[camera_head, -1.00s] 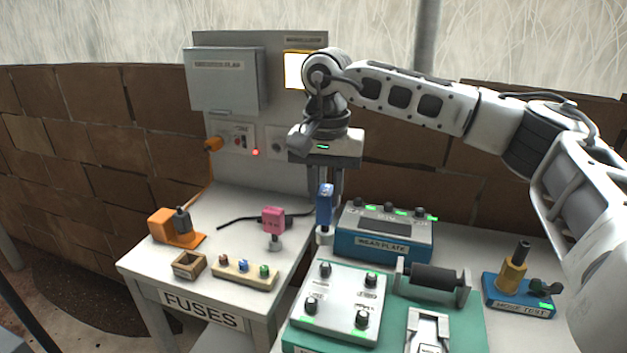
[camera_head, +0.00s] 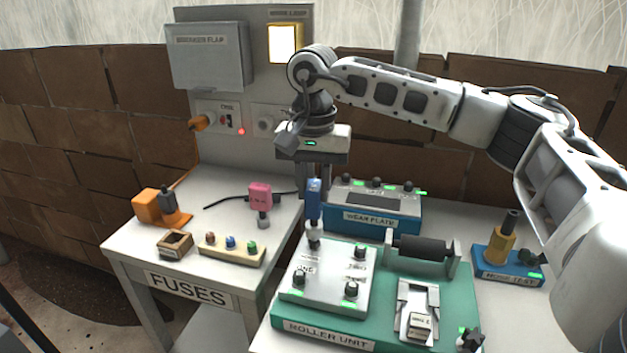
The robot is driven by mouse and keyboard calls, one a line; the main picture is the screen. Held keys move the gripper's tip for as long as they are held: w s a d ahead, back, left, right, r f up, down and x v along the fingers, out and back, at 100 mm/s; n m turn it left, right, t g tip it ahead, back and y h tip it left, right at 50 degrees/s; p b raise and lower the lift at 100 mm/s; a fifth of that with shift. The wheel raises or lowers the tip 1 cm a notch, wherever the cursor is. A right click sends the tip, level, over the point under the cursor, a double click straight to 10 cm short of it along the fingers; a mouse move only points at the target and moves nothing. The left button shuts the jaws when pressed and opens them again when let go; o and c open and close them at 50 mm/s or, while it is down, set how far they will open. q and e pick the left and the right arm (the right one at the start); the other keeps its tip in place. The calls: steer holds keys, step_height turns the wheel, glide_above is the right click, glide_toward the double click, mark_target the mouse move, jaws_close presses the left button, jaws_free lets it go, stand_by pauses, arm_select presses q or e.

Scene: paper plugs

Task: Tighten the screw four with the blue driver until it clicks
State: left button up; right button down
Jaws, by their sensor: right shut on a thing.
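The blue driver (camera_head: 314,198) is upright in my right gripper (camera_head: 315,180), which is shut on its handle. The driver's lower end is at the far-left screw (camera_head: 314,242) of the light grey plate (camera_head: 325,272) on the roller unit. They look lined up, but I cannot tell whether the bit is seated. Other dark screws stand at the far right (camera_head: 360,252), near left (camera_head: 298,279) and near right (camera_head: 351,290) of the plate, with green lights beside them. No green light shows clearly at the far-left screw. The screw numbers are too small to read. My left gripper is not in view.
The blue wear plate box (camera_head: 372,220) stands just behind the plate. A dark roller (camera_head: 422,248) in its stand is to the right. A pink tool (camera_head: 261,196) and the fuse tray (camera_head: 231,250) are on the left table. The bright lamp panel (camera_head: 285,43) rises behind.

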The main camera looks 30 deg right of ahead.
steer(key=shift+f, duration=0.3)
steer(key=n, duration=1.1)
steer(key=shift+n+p, duration=0.3)
steer(key=shift+n, duration=0.1)
steer(key=shift+d, duration=0.3)
stand_by(0.3)
